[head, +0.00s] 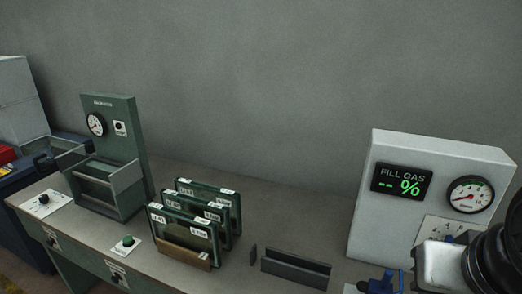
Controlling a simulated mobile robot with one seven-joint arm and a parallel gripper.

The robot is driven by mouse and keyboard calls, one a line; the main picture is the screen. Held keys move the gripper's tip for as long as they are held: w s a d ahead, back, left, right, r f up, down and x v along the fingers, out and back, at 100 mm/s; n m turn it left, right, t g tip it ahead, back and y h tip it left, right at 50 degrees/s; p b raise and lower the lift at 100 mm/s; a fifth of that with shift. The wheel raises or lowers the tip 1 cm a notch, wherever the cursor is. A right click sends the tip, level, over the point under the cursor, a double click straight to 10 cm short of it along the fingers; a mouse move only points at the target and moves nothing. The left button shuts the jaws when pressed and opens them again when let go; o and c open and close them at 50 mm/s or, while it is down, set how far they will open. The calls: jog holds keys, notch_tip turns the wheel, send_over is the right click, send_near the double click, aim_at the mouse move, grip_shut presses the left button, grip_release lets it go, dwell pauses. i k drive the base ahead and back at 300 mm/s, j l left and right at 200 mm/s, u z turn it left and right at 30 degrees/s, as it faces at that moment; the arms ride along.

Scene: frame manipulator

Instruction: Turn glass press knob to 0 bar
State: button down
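A green upright machine (122,150), which looks like the glass press, stands on the bench at the left. It has a round white gauge (96,124), whose reading is too small to tell. A small white plate with a dark knob (120,128) sits right of the gauge. Another dark knob (43,199) is on a white plate on the bench, left of the machine. I cannot tell which of these is the press knob, nor their settings. Part of my arm shows at the lower right edge, far from the machine; my gripper's fingers do not show.
Several labelled framed panels (215,210) stand in a rack mid-bench. A green button (128,241) is in front, left of them. A dark slotted holder (296,268) lies to their right. A white fill gas unit (390,150) with a gauge (470,195) stands at right.

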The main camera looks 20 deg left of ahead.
aim_at(44, 198)
jog(key=k+j+u, duration=0.1)
jog(key=u, duration=1.25)
jog(key=l+u, duration=0.2)
jog(key=u, duration=0.8)
jog(key=i+j+u, duration=0.3)
jog(key=i, duration=0.4)
jog(key=i+u, duration=0.35)
jog(key=i, duration=0.35)
jog(key=i+z, duration=0.15)
jog(key=i, duration=0.6)
jog(key=i+j+z, duration=0.2)
jog(key=i, duration=0.55)
jog(key=i+j+z, duration=0.2)
jog(key=i+z, duration=0.15)
jog(key=i+j+z, duration=0.75)
jog(key=i+j, duration=0.05)
jog(key=i, duration=0.1)
